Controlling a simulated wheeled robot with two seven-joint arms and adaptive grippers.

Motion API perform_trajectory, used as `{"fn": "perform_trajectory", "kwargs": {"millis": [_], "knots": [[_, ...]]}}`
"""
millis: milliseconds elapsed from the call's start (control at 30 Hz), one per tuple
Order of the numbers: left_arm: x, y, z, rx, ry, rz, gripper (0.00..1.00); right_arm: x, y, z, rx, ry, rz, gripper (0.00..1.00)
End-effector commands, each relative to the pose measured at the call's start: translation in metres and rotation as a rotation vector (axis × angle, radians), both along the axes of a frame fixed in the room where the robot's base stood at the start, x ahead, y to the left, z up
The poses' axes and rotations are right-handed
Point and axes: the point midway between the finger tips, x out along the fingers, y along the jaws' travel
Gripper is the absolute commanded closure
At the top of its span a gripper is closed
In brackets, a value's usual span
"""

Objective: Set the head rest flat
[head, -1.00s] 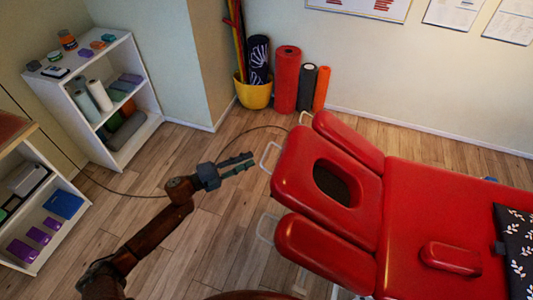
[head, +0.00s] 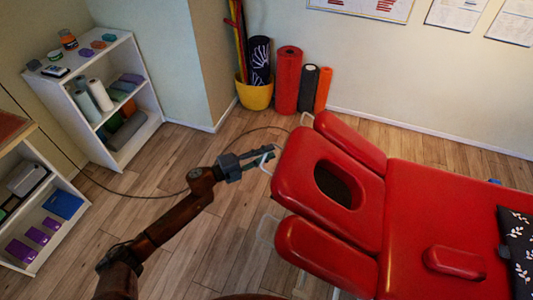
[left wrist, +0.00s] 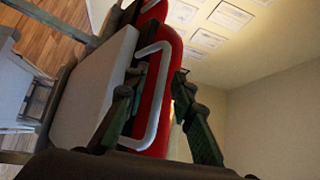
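The head rest (head: 297,172) is a red pad with an oval face hole at the left end of the red massage table (head: 424,215). I cannot tell its exact tilt. A pale metal handle loop (head: 268,157) sticks out from its near-left end; it also shows in the left wrist view (left wrist: 153,118). My left gripper (head: 265,155) is at this loop. In the left wrist view its green-grey fingers (left wrist: 163,120) are apart, with the loop's bar between them; contact is unclear. My right gripper is out of view.
Red arm pads (head: 345,143) (head: 318,254) flank the head rest, with metal loops beside them. A small red cushion (head: 456,262) and a dark patterned pillow (head: 516,250) lie on the table. White shelves (head: 125,139) stand left.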

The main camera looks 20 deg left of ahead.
Motion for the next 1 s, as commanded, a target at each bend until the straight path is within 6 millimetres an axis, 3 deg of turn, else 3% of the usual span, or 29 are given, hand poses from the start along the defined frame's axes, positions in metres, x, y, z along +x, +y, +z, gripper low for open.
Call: {"fn": "perform_trajectory", "kwargs": {"millis": [300, 1000], "knots": [[-0.0002, 0.0005, -0.0002, 0.0, 0.0, 0.0, 1.0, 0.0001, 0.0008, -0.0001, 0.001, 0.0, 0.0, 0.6], [-0.0001, 0.0005, -0.0019, -0.001, 0.001, 0.0, 1.0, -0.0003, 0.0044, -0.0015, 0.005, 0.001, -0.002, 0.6]]}}
